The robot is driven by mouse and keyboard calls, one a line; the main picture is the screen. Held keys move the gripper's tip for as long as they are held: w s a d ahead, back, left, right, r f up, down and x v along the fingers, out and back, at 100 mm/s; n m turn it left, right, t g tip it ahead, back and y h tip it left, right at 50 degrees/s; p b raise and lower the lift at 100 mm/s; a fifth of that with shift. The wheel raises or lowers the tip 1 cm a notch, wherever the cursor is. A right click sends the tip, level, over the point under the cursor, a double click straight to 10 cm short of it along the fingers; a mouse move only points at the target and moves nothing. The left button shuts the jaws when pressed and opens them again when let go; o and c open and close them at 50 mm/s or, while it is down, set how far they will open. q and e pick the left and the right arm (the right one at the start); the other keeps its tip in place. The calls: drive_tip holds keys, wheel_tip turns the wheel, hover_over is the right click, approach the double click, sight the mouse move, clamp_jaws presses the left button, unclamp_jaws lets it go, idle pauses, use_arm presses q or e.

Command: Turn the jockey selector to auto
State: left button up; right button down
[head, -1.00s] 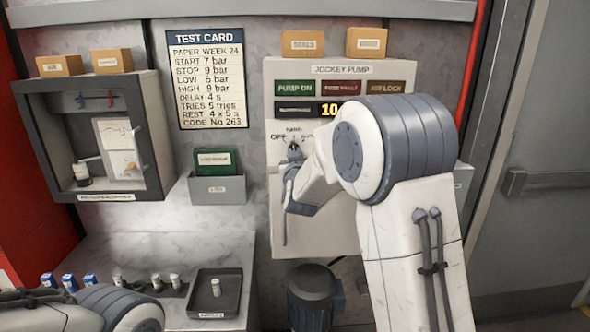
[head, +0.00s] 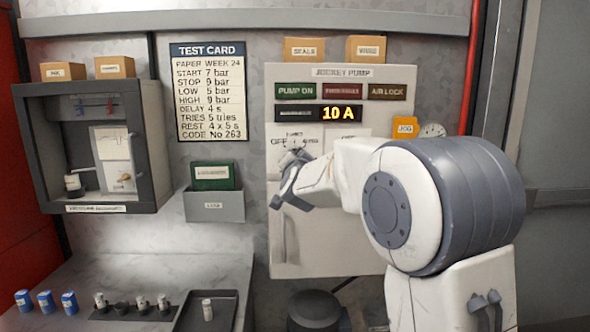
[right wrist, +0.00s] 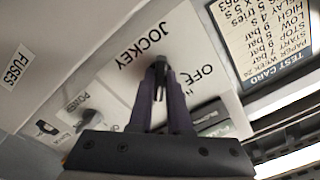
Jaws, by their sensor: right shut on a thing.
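The jockey pump panel (head: 340,240) is a pale upright plate on the wall. My right gripper (head: 297,158) is at the selector, just below the OFF and AUTO lettering, and hides most of it in the head view. In the right wrist view, the dark jockey selector knob (right wrist: 160,66) sits between the fingertips of my right gripper (right wrist: 160,75), which is shut on it. JOCKEY and OFF lettering shows beside the knob. Which mark the knob points to cannot be told. My left gripper is not in view.
The amber display (head: 340,113) above reads 10 A. A power knob (right wrist: 93,117) is near the gripper in the wrist view. A test card (head: 209,92), an open grey cabinet (head: 150,150) and a grey holder (head: 215,207) are to the left. Small bottles stand on the counter (head: 120,265).

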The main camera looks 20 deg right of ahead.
drive_tip(key=shift+m+b, duration=0.5)
drive_tip(key=shift+m, duration=0.3)
drive_tip(key=c, duration=0.9)
unclamp_jaws()
drive_tip(key=shift+o, duration=0.2)
drive_tip(key=b+v, duration=0.1)
drive_tip(key=v, duration=0.9)
drive_tip(key=shift+s, duration=0.25)
drive_tip(key=shift+a, duration=0.1)
